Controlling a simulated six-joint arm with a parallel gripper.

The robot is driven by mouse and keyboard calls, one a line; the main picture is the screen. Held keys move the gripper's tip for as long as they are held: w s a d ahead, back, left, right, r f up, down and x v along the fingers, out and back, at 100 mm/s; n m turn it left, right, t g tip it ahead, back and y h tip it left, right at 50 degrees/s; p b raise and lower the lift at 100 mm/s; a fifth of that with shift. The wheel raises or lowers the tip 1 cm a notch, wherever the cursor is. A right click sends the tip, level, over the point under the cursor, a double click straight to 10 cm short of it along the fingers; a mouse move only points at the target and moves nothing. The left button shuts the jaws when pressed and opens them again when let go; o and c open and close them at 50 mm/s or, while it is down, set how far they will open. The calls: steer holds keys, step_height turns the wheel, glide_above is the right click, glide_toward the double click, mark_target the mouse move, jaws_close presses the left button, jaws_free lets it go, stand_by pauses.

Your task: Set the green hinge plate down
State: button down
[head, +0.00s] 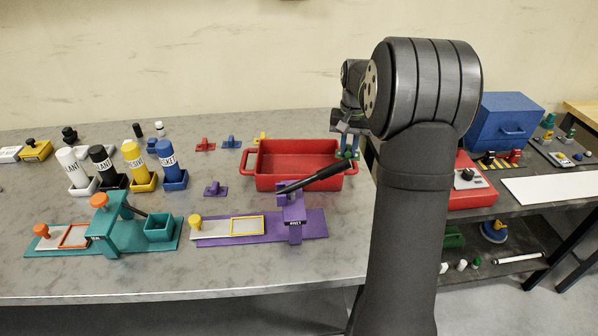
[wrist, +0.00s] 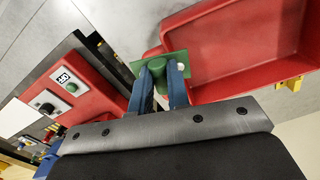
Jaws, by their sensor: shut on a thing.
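The green hinge plate (wrist: 188,66) is a flat green piece with a round green knob. My gripper (wrist: 168,80) is shut on its knob, with one blue finger on each side, in the wrist view. In the head view my gripper (head: 347,148) is at the right end of the red tray (head: 320,183), partly hidden behind my arm. In the wrist view the plate overlaps the tray's corner (wrist: 205,92) by the handle. I cannot tell whether the plate touches the tray or the table.
A purple press (head: 265,225) and a teal press (head: 130,235) stand nearer. Labelled bottles (head: 172,160) stand left. A red control box (head: 470,185) is right.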

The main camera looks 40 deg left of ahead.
steer(key=s+a+n, duration=0.2)
steer(key=s+a, duration=0.4)
steer(key=a, duration=0.2)
steer(key=f, duration=0.6)
steer(key=shift+s+a+f, duration=0.1)
steer(key=shift+s+f, duration=0.25)
steer(key=shift+f, duration=2)
steer(key=c, duration=1.4)
jaws_free()
steer(key=shift+f, duration=0.15)
step_height(320, 180, up, 12)
steer(key=shift+r, duration=0.15)
